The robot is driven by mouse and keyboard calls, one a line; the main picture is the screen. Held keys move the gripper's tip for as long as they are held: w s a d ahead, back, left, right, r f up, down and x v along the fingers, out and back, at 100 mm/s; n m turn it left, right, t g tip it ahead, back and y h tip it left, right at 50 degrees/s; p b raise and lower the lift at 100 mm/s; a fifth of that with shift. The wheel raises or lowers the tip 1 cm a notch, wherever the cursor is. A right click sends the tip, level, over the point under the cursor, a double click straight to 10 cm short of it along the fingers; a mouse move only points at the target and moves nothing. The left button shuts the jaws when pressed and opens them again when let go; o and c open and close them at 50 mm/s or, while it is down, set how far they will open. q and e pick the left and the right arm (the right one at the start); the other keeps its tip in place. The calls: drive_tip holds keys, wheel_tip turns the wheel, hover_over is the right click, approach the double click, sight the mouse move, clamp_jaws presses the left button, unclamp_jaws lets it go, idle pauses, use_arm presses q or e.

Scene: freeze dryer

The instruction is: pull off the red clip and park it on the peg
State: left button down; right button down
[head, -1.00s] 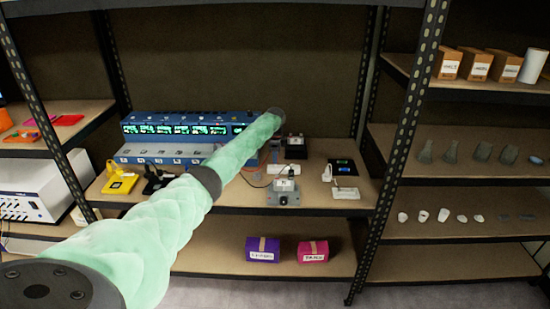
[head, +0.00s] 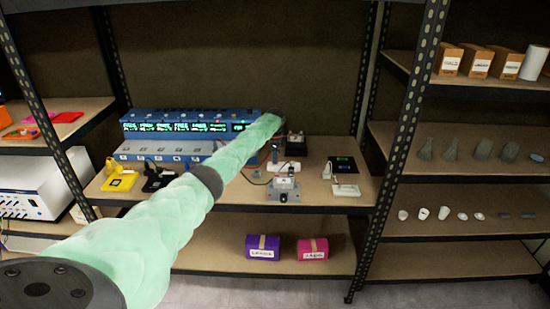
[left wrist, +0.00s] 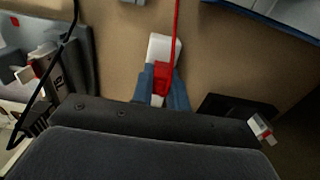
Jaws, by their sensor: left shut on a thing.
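My left gripper (left wrist: 162,92) is shut on the red clip (left wrist: 161,76) in the left wrist view, with a blue-grey finger on each side. A red lead runs from the clip up to the top edge of the picture. A white block (left wrist: 160,46) lies right beyond the clip; I cannot tell whether they touch. In the head view the gripper (head: 275,155) is small and partly hidden by my arm, close to a white block (head: 286,167) on the middle shelf. I cannot make out a peg on the block. My right gripper is in neither view.
A grey box (head: 284,190) with leads stands in front of the block, and a dark box (head: 296,145) behind it. A blue instrument with lit displays (head: 165,127) stands left. A white stand (head: 345,190) is at the right. Metal uprights (head: 400,165) frame the shelf.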

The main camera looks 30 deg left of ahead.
use_arm(q)
drive_tip(key=shift+f, duration=0.3)
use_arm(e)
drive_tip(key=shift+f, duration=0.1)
use_arm(q)
drive_tip(key=c, duration=1.3)
unclamp_jaws()
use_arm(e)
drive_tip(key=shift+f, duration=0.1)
use_arm(q)
drive_tip(key=shift+r, duration=0.1)
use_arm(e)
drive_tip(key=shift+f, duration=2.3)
use_arm(q)
drive_tip(key=shift+r+b, duration=0.3)
drive_tip(key=shift+r, duration=0.35)
drive_tip(key=shift+r+b, duration=0.7)
drive_tip(key=shift+r, duration=2.5)
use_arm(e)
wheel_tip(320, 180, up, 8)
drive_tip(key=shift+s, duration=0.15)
